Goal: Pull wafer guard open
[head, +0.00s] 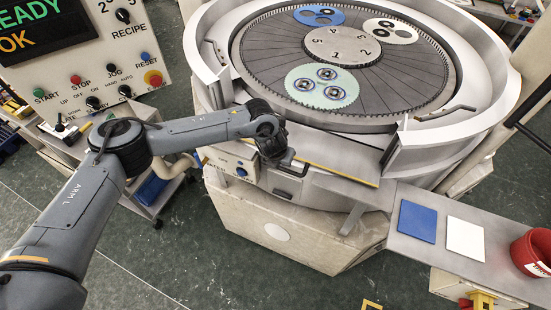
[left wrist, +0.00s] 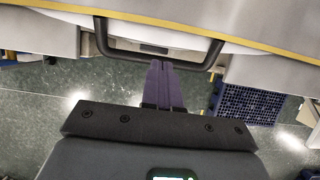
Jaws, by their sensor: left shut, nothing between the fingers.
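The pale curved guard (head: 440,140) rings the round lapping plate in the head view, with a gap at the front. In the left wrist view a dark bar handle (left wrist: 155,55) hangs below a yellow-edged pale panel (left wrist: 200,18). My left gripper (left wrist: 160,64) has its two purple fingers pressed together, with nothing between them. Their tips are close to the middle of the bar, between its two posts; I cannot tell if they touch it. In the head view my left wrist (head: 272,145) is at the machine's front, and its fingers are hard to make out. My right gripper does not show.
The lapping plate (head: 270,65) carries several discs. A grey shelf (head: 410,247) at the right holds a blue pad (head: 418,221), a white pad (head: 465,238) and a red container (head: 533,250). A control panel (head: 85,60) stands at the left. Open green floor lies in front.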

